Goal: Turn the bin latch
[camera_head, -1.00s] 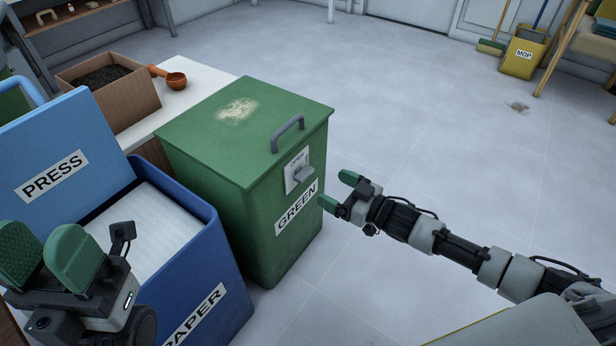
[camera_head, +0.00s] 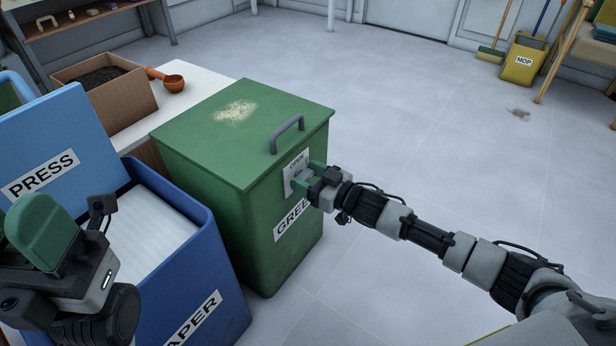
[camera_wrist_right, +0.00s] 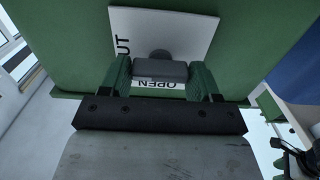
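The green bin (camera_head: 215,165) stands left of centre in the head view, with its lid down. On its front is a white plate (camera_wrist_right: 200,35) lettered OPEN, with another word partly covered. The grey latch (camera_wrist_right: 160,71) sits on this plate, over a round grey pivot. My right gripper (camera_head: 304,174) is at the plate. In the right wrist view its two green fingers (camera_wrist_right: 161,80) stand on either side of the latch and appear to touch its ends. My left gripper (camera_head: 42,232) is at the lower left, away from the green bin; its finger gap is hidden.
A blue paper bin (camera_head: 205,260) with its PRESS lid raised stands beside the green bin. A white table (camera_head: 205,75) behind bears a cardboard box of soil (camera_head: 105,92) and an orange scoop (camera_head: 172,82).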

